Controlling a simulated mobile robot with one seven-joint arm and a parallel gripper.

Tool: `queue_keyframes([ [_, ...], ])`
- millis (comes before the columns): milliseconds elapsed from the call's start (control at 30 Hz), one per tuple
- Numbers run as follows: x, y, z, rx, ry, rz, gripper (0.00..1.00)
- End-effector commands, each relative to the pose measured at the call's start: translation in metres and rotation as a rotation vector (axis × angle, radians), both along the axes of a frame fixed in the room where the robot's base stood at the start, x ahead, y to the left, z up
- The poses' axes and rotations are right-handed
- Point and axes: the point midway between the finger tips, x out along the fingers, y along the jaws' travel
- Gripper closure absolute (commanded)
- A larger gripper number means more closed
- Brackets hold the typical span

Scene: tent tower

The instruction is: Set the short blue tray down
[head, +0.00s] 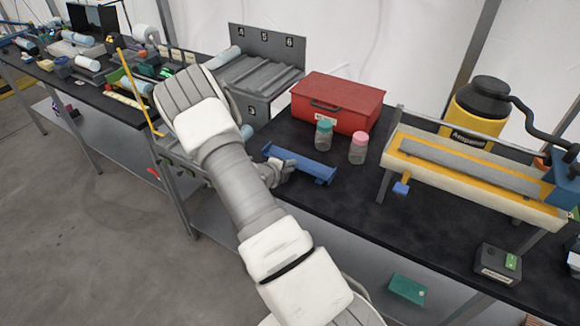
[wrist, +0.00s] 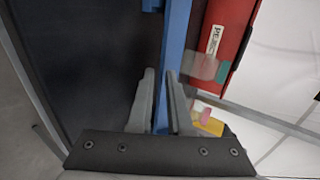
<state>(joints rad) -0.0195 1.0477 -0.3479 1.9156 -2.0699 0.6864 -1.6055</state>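The short blue tray (head: 312,170) is a long, narrow blue piece over the black table top, in front of the red toolbox. My gripper (head: 280,166) is at its left part in the head view. In the wrist view, the blue tray (wrist: 175,45) runs up between the two grey fingers of my gripper (wrist: 161,82), which close on its wall. The tray looks roughly level and very near the table. I cannot tell whether its underside touches the surface. My arm and gripper hide part of its left side.
A red toolbox (head: 336,103) stands behind the tray, with a teal-lidded jar (head: 324,137) and a pink-lidded jar (head: 357,151) in front of it. A grey numbered rack (head: 268,60) is behind left. A yellow-and-white bench machine (head: 470,175) stands right. Black table (head: 365,220) in front is clear.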

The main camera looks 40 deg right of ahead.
Motion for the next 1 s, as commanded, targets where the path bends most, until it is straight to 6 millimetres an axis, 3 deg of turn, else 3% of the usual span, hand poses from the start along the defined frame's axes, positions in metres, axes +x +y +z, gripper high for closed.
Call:
queue_keyframes([
  [233, 0.0, 0.0, 0.005, 0.0, 0.0, 0.0, 0.83],
  [700, -0.03, 0.073, 0.049, 0.0, -0.002, 0.003, 0.83],
  [1000, -0.04, 0.095, 0.069, 0.012, -0.03, -0.024, 0.83],
])
